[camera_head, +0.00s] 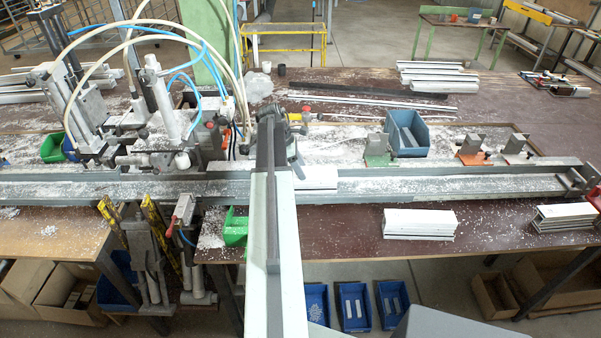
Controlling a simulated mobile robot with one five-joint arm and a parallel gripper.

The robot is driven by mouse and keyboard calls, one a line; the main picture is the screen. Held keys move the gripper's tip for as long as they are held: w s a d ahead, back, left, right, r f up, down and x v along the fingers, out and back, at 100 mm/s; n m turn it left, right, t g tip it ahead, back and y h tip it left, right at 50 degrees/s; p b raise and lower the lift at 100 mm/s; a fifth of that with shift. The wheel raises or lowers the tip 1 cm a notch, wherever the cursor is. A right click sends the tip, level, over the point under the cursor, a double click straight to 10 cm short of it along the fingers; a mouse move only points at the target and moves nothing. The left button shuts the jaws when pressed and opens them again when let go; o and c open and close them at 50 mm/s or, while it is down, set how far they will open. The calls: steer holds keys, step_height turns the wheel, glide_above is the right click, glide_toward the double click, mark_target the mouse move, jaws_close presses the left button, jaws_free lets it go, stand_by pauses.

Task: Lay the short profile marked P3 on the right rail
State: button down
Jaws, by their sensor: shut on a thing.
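My arm reaches up the middle of the view, and my gripper (292,155) is at its far end over the bench rail, its fingertips mostly hidden. It is shut on a short white profile (318,179), which shows just right of my arm at the right rail (450,186). The left part of this profile is hidden behind my arm. Whether it touches the rail floor cannot be told. No P3 mark is legible. The right rail is a long grey channel, dusted with white chips, running to an end stop at the right.
White profile stacks lie on the front table (420,223) and at its right end (565,217). A blue bin (407,133), a green clamp (377,152) and an orange clamp (472,150) stand behind the rail. A hose-fed machine (160,110) stands left. The rail right of the profile is clear.

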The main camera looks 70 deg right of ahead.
steer(key=c, duration=0.6)
jaws_free()
steer(key=shift+r+p, duration=0.35)
steer(key=shift+r, duration=0.05)
steer(key=p+v, duration=1)
steer(key=v, duration=0.1)
steer(key=shift+w+a+r, duration=0.1)
steer(key=shift+w+r, duration=0.05)
steer(key=shift+w, duration=0.05)
